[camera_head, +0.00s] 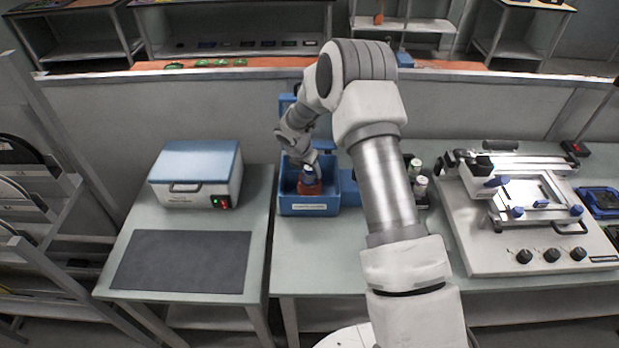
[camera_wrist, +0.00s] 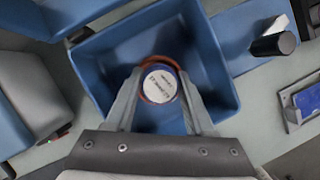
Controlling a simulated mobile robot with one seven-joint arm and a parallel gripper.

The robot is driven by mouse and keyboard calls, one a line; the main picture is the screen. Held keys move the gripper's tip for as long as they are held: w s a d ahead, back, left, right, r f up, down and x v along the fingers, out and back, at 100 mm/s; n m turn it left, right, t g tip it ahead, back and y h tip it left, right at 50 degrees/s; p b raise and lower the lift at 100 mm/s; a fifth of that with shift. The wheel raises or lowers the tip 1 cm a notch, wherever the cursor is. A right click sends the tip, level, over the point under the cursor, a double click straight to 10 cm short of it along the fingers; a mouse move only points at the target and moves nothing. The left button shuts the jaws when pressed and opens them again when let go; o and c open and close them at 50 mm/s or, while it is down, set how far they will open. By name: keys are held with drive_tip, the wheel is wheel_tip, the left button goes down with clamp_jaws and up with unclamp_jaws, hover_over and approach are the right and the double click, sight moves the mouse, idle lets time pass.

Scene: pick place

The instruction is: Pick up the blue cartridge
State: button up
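The blue cartridge (camera_wrist: 160,85) shows from above in the wrist view as a round end with a white printed label and a dark blue edge, with an orange-red ring around it. In the head view the cartridge (camera_head: 308,173) stands over an orange-red part (camera_head: 309,188) inside a blue bin (camera_head: 307,209). My gripper (camera_wrist: 161,76) reaches down into the bin, with one finger on each side of the cartridge. The fingertips are very close to its sides. I cannot tell whether they press on it. In the head view my gripper (camera_head: 307,160) partly hides the cartridge.
The bin walls (camera_wrist: 225,90) surround the fingers. A blue-lidded white box (camera_head: 196,175) and a dark mat (camera_head: 183,261) are on the left table. Small dark-and-white containers (camera_head: 419,186) and a white machine (camera_head: 530,215) stand to the right.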

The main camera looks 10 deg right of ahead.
clamp_jaws()
drive_tip(key=shift+r, duration=0.1)
